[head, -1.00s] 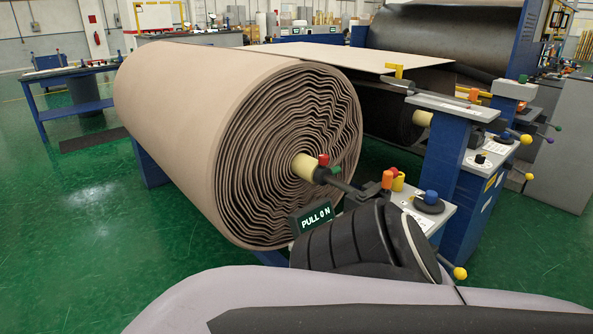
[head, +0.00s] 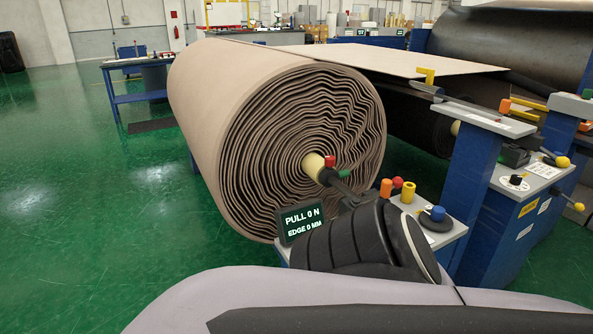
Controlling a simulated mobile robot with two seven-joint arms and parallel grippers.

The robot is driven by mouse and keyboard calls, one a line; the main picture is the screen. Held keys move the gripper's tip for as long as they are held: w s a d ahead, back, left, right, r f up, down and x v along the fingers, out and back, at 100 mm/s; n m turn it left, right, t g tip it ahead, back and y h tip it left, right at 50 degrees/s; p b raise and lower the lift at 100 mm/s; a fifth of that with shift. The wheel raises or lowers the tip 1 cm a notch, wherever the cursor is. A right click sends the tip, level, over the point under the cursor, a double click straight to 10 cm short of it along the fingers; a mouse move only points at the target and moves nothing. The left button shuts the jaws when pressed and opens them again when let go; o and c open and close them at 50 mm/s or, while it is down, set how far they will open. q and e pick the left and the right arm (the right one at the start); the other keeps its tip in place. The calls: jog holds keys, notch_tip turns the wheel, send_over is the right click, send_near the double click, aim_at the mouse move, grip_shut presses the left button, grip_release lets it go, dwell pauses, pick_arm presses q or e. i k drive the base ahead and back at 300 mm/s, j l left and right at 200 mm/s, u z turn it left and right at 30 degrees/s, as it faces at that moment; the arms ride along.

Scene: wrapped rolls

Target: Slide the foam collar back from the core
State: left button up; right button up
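The large brown roll (head: 290,150) lies on its side on a blue stand, its end face of wavy layers toward me. A short pale yellow core (head: 313,166) sticks out of its centre. A dark grey ring-like part (head: 328,177) sits against the core's near end, with a red and a green knob above it. Whether this ring is the foam collar I cannot tell. A dark shaft (head: 345,191) runs from it toward the stand. Neither of my grippers shows; a black ribbed link of mine covers part of the stand.
A small display (head: 301,222) reads "PULL 0 N" and "EDGE 0 MM". A stand top (head: 442,239) carries orange, red, yellow and blue knobs. Blue machine posts (head: 475,190) rise at right. Green floor (head: 90,240) is open at left; a blue bench (head: 150,92) stands behind.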

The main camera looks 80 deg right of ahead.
aim_at(325, 173)
jog(key=k+l+z, duration=0.2)
jog(key=k+l, duration=0.35)
jog(key=k+l+z, duration=0.1)
jog(key=l, duration=0.25)
jog(key=k+l+z, duration=0.1)
jog(key=k+l, duration=0.15)
jog(key=l, duration=0.15)
